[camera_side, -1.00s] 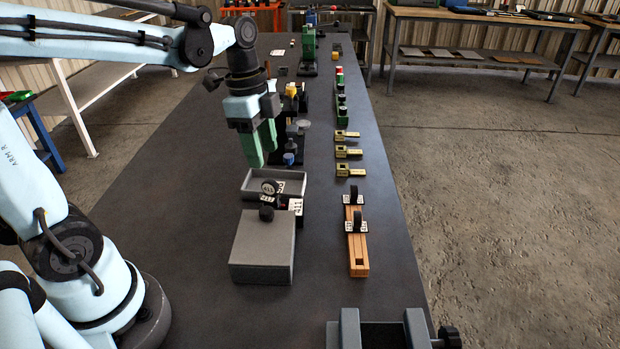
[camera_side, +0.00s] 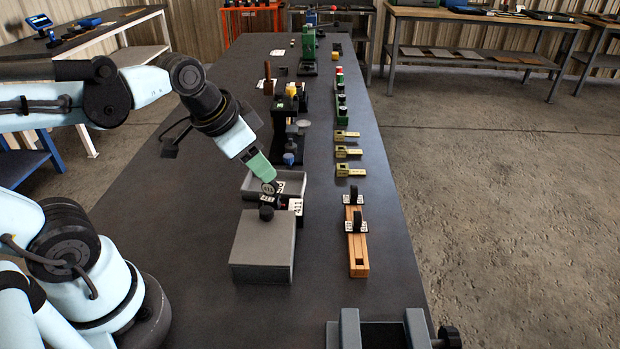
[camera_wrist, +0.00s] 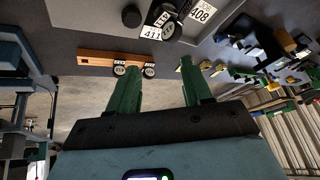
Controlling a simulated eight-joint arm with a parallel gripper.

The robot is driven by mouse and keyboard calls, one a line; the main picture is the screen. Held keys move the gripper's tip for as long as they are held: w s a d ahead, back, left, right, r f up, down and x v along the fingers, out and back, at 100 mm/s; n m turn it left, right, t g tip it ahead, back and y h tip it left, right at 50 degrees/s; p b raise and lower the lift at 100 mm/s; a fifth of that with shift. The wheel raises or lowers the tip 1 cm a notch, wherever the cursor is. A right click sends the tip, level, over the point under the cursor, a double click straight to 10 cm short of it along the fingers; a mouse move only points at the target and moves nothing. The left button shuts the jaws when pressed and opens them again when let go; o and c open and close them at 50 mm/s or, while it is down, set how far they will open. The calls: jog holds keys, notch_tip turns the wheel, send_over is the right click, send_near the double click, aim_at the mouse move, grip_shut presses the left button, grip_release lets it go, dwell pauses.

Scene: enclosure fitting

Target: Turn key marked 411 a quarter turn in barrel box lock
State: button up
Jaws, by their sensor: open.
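A grey box (camera_side: 262,248) stands on the bench with a black round knob (camera_side: 266,213) at its far end. A tag reading 411 (camera_side: 296,206) is at the box's far right corner; it also shows in the wrist view (camera_wrist: 152,33). In the wrist view my gripper (camera_wrist: 157,68) is open with nothing between the fingers.
An open grey tray (camera_side: 252,184) lies behind the box. A tag 408 (camera_wrist: 201,13) lies near the other tags. A wooden rack (camera_side: 358,258) with two black-headed keys stands to the right. Several brass pieces (camera_side: 348,153) lie beyond it. A vise (camera_side: 378,332) is at the front.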

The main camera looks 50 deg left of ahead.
aim_at(271, 192)
jog(key=n, duration=0.1)
jog(key=f+n+t, duration=0.1)
jog(key=shift+s+d+f+n, duration=0.1)
jog(key=shift+s+d+n, duration=0.2)
jog(key=shift+d, duration=0.1)
jog(key=shift+c, duration=0.3)
jog(key=w+a+r+n+g, duration=0.2)
jog(key=n+g, duration=0.1)
jog(key=n, duration=0.9)
jog(key=w+a+r+n+g, duration=0.1)
jog(key=w+r+n+g, duration=0.2)
jog(key=n, duration=0.9)
jog(key=shift+m+g, duration=0.3)
jog(key=shift+g, duration=0.1)
jog(key=f, duration=1.2)
jog(key=shift+s+a, duration=0.1)
jog(key=shift+s, duration=0.1)
jog(key=shift+c, duration=0.3)
grip_shut()
